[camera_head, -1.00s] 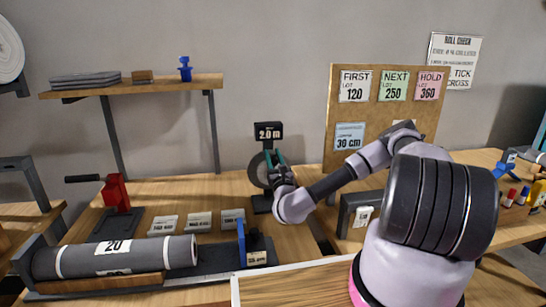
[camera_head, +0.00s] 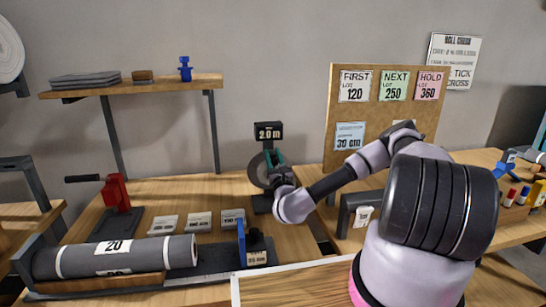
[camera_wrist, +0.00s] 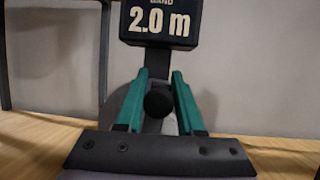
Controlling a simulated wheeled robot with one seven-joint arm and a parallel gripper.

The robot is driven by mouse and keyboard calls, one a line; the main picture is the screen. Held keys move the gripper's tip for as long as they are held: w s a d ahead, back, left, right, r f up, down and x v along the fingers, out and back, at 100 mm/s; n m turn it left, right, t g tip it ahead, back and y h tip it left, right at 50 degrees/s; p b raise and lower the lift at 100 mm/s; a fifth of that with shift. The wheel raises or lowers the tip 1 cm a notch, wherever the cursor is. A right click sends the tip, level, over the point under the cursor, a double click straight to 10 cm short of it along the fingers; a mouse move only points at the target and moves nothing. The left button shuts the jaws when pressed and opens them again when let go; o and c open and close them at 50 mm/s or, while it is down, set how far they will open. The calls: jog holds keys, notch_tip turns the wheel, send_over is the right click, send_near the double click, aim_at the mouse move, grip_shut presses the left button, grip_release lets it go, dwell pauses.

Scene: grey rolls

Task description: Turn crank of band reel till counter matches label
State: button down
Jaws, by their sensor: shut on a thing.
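The band reel (camera_head: 257,172) stands upright near the back of the table, a grey disc on a dark stand. Its black counter box (camera_head: 268,131) on top reads 2.0 m; in the wrist view the box (camera_wrist: 160,22) reads "BAND 2.0 m". My gripper (camera_head: 275,160) is at the front of the reel. In the wrist view its green fingers (camera_wrist: 159,100) are shut on the dark round crank knob (camera_wrist: 159,101). The reel disc behind is partly hidden by the gripper. I cannot make out a separate target label on the reel.
A pinboard (camera_head: 333,120) with cards for lots 120, 250 and 360 and a 30 cm card stands behind my arm. A grey roll marked 20 (camera_head: 130,256) lies in a cradle at the front left. Small label cards (camera_head: 198,221) and a red hand press (camera_head: 115,193) sit left of the reel.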

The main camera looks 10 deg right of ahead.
jog(key=shift+a, duration=0.1)
jog(key=a+f+n+g+y, duration=0.4)
jog(key=a+n, duration=0.3)
jog(key=n, duration=0.9)
jog(key=shift+a+n+g+y, duration=0.3)
jog(key=shift+g+y, duration=0.1)
jog(key=shift+y, duration=0.4)
jog(key=shift+s+f, duration=0.1)
jog(key=c, duration=0.6)
grip_release()
